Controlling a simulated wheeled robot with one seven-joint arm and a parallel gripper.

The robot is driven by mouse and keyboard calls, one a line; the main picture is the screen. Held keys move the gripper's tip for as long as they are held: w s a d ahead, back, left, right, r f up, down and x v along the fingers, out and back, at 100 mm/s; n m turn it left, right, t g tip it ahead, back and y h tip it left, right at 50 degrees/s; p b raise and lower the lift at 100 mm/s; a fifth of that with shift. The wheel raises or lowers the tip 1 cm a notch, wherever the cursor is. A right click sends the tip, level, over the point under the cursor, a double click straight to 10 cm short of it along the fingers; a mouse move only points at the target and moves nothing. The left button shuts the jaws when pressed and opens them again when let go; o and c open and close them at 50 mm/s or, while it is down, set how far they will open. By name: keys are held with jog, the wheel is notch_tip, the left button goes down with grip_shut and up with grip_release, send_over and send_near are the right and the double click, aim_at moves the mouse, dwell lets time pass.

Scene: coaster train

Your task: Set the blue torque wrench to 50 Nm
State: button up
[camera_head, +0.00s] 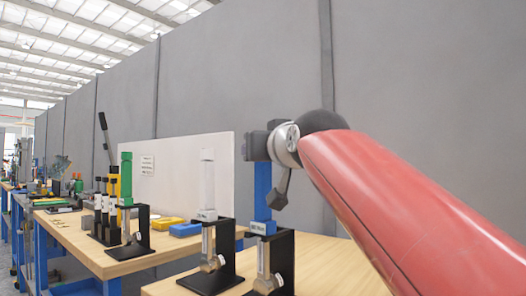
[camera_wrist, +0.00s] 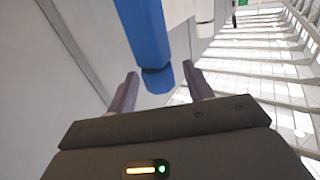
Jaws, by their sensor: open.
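The blue torque wrench (camera_head: 263,195) stands upright in a black holder (camera_head: 287,256) on the near wooden table, with a small label and scale on its lower part. My gripper (camera_head: 258,146) is at the top of its blue handle in the head view; its fingers are hard to make out there. In the wrist view the end of the blue handle (camera_wrist: 146,35) lies between the two spread fingers of my gripper (camera_wrist: 160,70). Gaps show on both sides, so I see no grip. The scale reading is too small to tell.
A white torque wrench (camera_head: 207,172) stands in its own holder just left of the blue one. A green torque wrench (camera_head: 126,178) stands farther left on another table, near yellow and blue boxes (camera_head: 186,229). A white board (camera_head: 190,165) and grey wall stand behind.

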jog(key=b+v, duration=0.1)
jog(key=v, duration=0.6)
jog(key=shift+s, duration=0.15)
